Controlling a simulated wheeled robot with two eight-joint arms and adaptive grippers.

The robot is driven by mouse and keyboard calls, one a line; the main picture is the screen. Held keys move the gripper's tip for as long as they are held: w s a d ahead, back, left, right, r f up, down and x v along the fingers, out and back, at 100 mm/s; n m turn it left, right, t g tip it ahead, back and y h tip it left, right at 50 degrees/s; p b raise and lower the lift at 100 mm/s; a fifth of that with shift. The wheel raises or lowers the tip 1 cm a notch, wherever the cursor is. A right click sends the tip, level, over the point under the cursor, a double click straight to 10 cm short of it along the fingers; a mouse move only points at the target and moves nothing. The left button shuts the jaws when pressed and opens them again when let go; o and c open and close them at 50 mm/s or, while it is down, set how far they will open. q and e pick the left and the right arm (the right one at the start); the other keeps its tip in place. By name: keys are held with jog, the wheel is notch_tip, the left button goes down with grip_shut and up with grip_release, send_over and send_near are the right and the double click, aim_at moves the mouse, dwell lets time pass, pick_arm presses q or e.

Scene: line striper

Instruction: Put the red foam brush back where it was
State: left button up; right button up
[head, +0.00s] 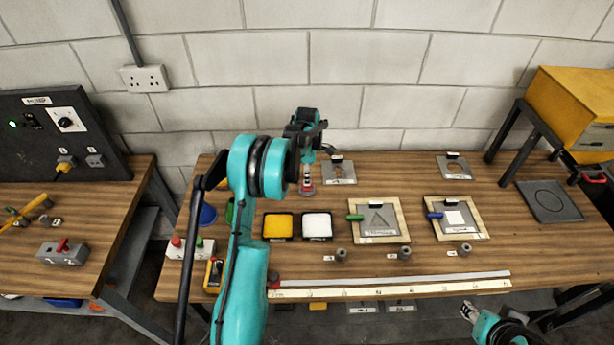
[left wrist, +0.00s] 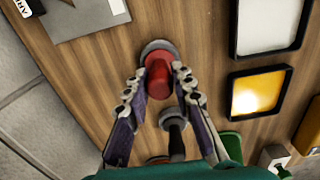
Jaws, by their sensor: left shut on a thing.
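The red foam brush (head: 307,179) is in my left gripper (head: 308,166), over the back middle of the wooden bench. In the left wrist view the brush (left wrist: 158,77) shows its red cylinder between the two fingertips (left wrist: 160,84), with a grey round part at its far end. I cannot tell whether that end touches the bench. My right gripper (head: 467,311) is at the lower right, in front of the bench; its jaws are too small to read. Three small grey holders (head: 341,254) with labels stand along the bench's front half.
A yellow paint tray (head: 278,226) and a white one (head: 317,225) lie in front. Green (head: 355,217) and blue (head: 435,215) handled brushes lie by framed stencils. A metal plate (head: 339,173) is right of my left gripper. A long ruler (head: 390,291) lies near the front edge.

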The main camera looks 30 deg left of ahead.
pick_arm(q)
jog(key=o, duration=0.6)
jog(key=shift+f, duration=0.2)
jog(key=o, duration=0.4)
